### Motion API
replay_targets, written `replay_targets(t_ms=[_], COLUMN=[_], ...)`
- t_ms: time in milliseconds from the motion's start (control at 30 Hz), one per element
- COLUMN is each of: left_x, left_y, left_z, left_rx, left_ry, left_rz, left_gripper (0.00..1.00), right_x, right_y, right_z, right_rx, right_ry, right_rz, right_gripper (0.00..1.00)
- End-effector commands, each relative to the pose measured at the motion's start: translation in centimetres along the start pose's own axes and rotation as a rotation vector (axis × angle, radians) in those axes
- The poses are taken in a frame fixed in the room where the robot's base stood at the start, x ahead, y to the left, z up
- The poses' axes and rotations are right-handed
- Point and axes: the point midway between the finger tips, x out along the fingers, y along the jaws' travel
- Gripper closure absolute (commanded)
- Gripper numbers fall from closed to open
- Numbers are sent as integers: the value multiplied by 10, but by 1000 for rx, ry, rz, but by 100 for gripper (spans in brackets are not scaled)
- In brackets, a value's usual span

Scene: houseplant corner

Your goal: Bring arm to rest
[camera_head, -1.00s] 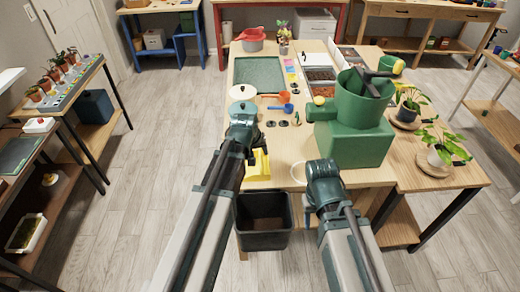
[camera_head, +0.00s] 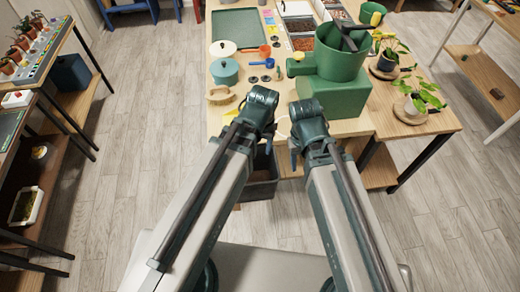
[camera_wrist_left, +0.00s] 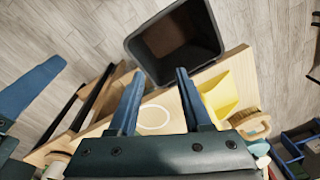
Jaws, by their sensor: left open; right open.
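My left gripper (camera_head: 267,133) hangs at the front edge of the wooden table in the head view, above the black bin. In the left wrist view its two blue fingers (camera_wrist_left: 160,74) are apart, with nothing between them. My right gripper (camera_head: 297,143) is close beside it on the right, also at the table's front edge. Its fingers are mostly hidden in the head view, and I see nothing held in it. The black bin (camera_head: 262,190) stands on the floor below, partly hidden by my arms. It looks empty in the left wrist view (camera_wrist_left: 175,45).
The table (camera_head: 240,112) bears a brush (camera_head: 220,95), a teal pot (camera_head: 225,72) and a green machine with a hopper (camera_head: 340,55). A yellow scoop-like thing (camera_wrist_left: 222,93) and a white ring (camera_wrist_left: 153,118) lie near the front edge. Potted plants (camera_head: 415,98) stand right. Floor at left is clear.

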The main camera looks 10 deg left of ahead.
Motion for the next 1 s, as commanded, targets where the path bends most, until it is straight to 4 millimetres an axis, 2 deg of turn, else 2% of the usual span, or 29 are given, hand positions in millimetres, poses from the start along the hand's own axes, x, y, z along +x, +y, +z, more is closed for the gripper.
replay_targets(t_ms=[33, 100, 200, 1000], left_x=[-2, -3, -4, -4], left_y=[10, 17, 21, 21], left_z=[18, 32, 41, 41], left_rx=[56, 108, 143, 145], left_ry=[-37, -75, -103, -106], left_rz=[-17, -34, -47, -48], left_gripper=[51, 51, 51, 51], right_x=[0, 0, 0, 0], right_y=[0, 0, 0, 0], right_z=[0, 0, 0, 0], right_rx=[0, 0, 0, 0], right_ry=[0, 0, 0, 0], right_rz=[0, 0, 0, 0], right_gripper=[50, 50, 50, 50])
